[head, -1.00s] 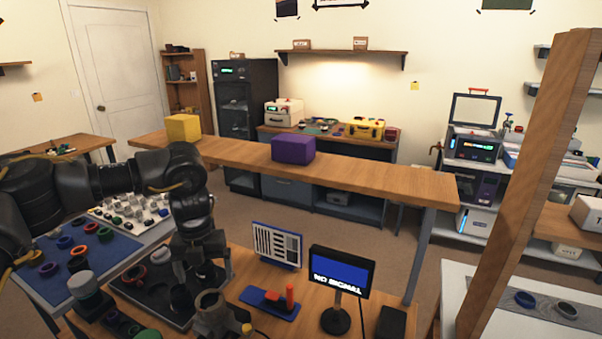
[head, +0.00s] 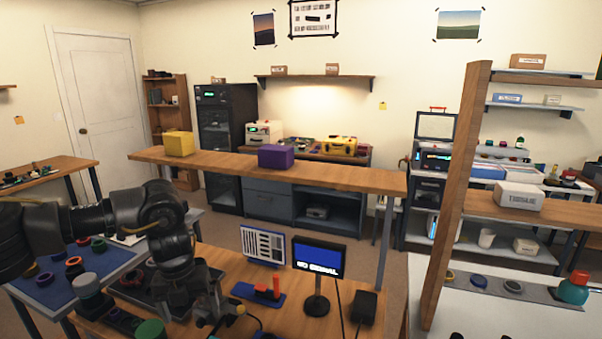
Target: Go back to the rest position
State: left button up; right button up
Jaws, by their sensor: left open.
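My left gripper (head: 190,308) hangs pointing down at the lower left in the head view, above the wooden workbench. Its jaws are open, and the fingertips are partly lost among dark parts behind them. I cannot see anything held in it. My left arm comes in from the left edge, bent at the elbow. My right gripper is not in view.
A small monitor (head: 318,257), a test chart (head: 263,245) and a blue stand with a red part (head: 258,292) are on the bench right of my gripper. A blue mat (head: 62,290) with rings lies left. A wooden post (head: 455,200) stands right.

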pick_arm(q)
jog(key=s+d+f+h, duration=0.25)
jog(key=d+f, duration=0.25)
jog(key=d, duration=0.4)
jog(key=s+d+f+h, duration=0.25)
jog(key=d+f, duration=0.25)
jog(key=d, duration=0.5)
jog(key=s+d+r+n+t+h, duration=0.1)
jog(key=s+d+n+t+h, duration=0.4)
jog(key=d, duration=0.7)
jog(key=s+a+f+n+t+y, duration=0.2)
jog(key=a+n+y, duration=0.1)
jog(key=a+n, duration=0.5)
jog(key=s+a+f+n+t+y, duration=0.25)
jog(key=a+n, duration=0.35)
jog(key=n, duration=0.3)
jog(key=s+a+f+n+g+y, duration=0.25)
jog(key=s+a+f+n, duration=0.2)
jog(key=s+a, duration=0.35)
jog(key=s+a+f+n+g+y, duration=0.25)
jog(key=s+a+n+g, duration=0.2)
jog(key=s+a, duration=0.4)
notch_tip(320, 180, down, 26)
jog(key=s, duration=0.1)
jog(key=s+a+f+g, duration=0.2)
jog(key=s+a+f, duration=0.1)
jog(key=s+f, duration=1.3)
jog(key=shift+s+f, duration=0.4)
jog(key=shift+s, duration=0.1)
